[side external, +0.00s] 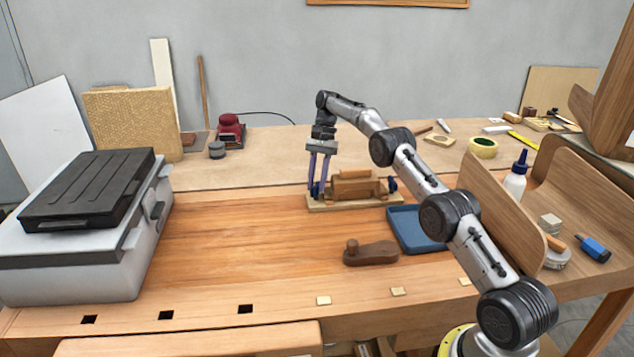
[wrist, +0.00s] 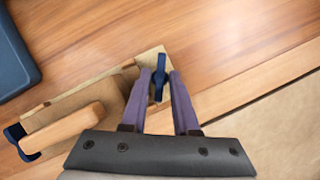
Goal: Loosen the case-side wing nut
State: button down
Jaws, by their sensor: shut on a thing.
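The wooden bending form (side external: 352,187) stands on a pale base board (side external: 350,205) in the side view, with a blue wing nut at each end. My gripper (side external: 317,188) points down at the left end, the end towards the grey case (side external: 80,240). In the wrist view, the case-side wing nut (wrist: 161,72) is upright between the purple fingertips of my gripper (wrist: 158,82), which are shut on it. The other blue wing nut (side external: 392,185) is at the right end and free; it also shows in the wrist view (wrist: 14,134).
A blue tray (side external: 418,232) lies right of the form, and a brown wooden hand plane (side external: 370,253) lies in front. The bench left of the form is clear up to the case. A wooden panel (side external: 500,205) stands at the right.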

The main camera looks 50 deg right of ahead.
dwell(0.5)
jog(key=c, duration=0.7)
grip_release()
jog(key=shift+r, duration=1.45)
jog(key=shift+s+a+r, duration=0.1)
jog(key=shift+s+r, duration=0.2)
jog(key=shift+r, duration=0.3)
jog(key=s+a+r, duration=0.1)
jog(key=s+r, duration=0.2)
jog(key=s, duration=0.1)
jog(key=s+a+r, duration=0.2)
jog(key=s+r, duration=0.1)
jog(key=s, duration=0.1)
jog(key=s+a+r, duration=0.2)
jog(key=s+r, duration=0.1)
jog(key=s, duration=0.1)
jog(key=shift+s, duration=0.2)
jog(key=shift+o, duration=0.2)
